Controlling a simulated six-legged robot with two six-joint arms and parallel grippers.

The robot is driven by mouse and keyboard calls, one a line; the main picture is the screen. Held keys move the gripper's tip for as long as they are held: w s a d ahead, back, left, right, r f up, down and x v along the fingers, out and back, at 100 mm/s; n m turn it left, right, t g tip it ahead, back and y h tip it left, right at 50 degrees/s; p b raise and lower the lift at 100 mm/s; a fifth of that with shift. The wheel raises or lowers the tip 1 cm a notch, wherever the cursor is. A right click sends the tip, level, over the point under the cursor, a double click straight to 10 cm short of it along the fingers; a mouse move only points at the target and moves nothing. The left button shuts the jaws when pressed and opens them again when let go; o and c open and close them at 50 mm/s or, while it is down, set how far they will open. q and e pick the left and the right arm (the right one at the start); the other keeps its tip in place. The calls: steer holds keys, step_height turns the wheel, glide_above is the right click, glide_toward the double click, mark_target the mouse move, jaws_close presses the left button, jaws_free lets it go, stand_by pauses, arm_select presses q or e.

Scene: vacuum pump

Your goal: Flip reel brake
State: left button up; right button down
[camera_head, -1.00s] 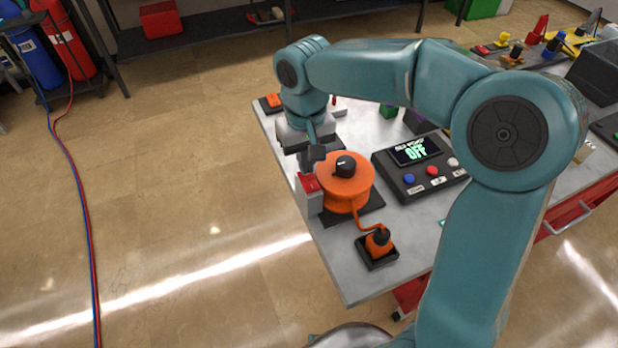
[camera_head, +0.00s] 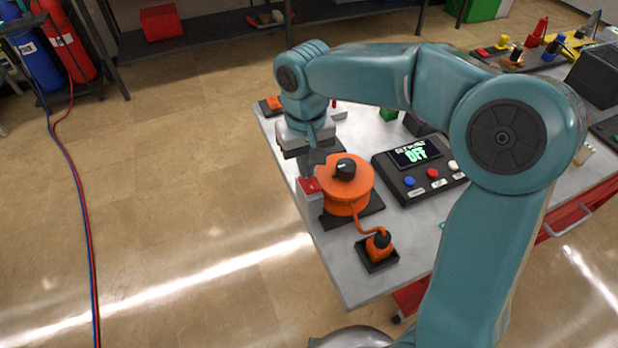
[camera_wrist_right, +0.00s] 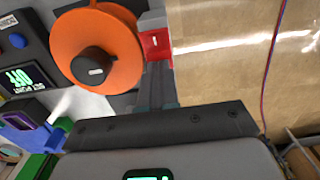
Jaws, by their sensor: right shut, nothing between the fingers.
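The orange reel (camera_head: 346,185) with a black knob stands on a dark base near the table's left edge. It also shows in the wrist view (camera_wrist_right: 95,45). The reel brake is a red piece (camera_head: 309,185) on a grey block at the reel's left side; in the wrist view its red face (camera_wrist_right: 155,42) bears a white mark. My right gripper (camera_head: 318,158) is behind the reel and brake, partly hidden by the reel. In the wrist view its fingers (camera_wrist_right: 157,72) are together and empty, with tips close to the brake block. I cannot tell whether they touch it. My left gripper is not in view.
A control box (camera_head: 422,172) with an OFF display and several buttons stands right of the reel. An orange plug (camera_head: 378,245) sits in a black holder in front, joined to the reel by a cord. The floor left of the table is open.

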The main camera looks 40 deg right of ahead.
step_height(320, 180, up, 6)
steer(key=p, duration=0.4)
steer(key=shift+r+p, duration=0.15)
steer(key=shift+p, duration=0.25)
